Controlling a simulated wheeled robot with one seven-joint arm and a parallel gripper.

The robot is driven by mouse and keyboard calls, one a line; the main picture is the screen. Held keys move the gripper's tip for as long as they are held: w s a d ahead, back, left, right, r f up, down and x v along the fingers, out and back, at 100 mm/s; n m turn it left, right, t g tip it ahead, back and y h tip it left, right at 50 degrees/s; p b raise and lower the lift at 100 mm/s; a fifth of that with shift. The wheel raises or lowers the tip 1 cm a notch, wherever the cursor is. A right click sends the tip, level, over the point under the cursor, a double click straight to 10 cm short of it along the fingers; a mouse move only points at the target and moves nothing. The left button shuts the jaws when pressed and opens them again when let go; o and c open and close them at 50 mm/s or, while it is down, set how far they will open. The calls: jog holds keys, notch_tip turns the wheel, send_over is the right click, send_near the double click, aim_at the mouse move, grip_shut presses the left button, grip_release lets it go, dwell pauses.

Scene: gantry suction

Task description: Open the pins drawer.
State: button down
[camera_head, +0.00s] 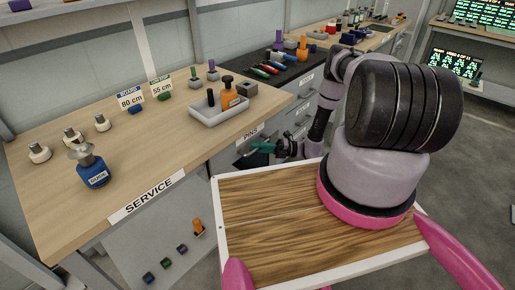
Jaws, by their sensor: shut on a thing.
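The cabinet under the right end of the wooden counter bears a white PINS label (250,132) on its upper front. My arm reaches down behind my own body to this cabinet. My gripper (268,149) is at the cabinet front, just below and right of the label, at handle height. It is shut on what seems to be the pins drawer's handle, but the fingers are small and dark and hide most of it. How far the drawer stands out from the cabinet cannot be told from here.
The wooden counter (60,195) has a SERVICE label (146,196), a blue bottle (92,172), and a grey tray (218,109) with an orange bottle (228,94). Farther right are more drawers under a dark counter (268,75). Grey floor (450,165) is free at the right.

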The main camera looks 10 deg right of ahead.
jog(key=s+d, duration=0.7)
jog(key=s, duration=0.3)
jog(key=s+d, duration=0.8)
jog(key=s, duration=0.3)
jog(key=shift+d, duration=0.15)
jog(key=c, duration=0.8)
grip_release()
jog(key=shift+o, duration=0.2)
jog(key=s+d+f, duration=0.1)
jog(key=d, duration=0.9)
jog(key=shift+s+d+f, duration=0.25)
jog(key=shift+s+d, duration=0.05)
jog(key=shift+d, duration=0.05)
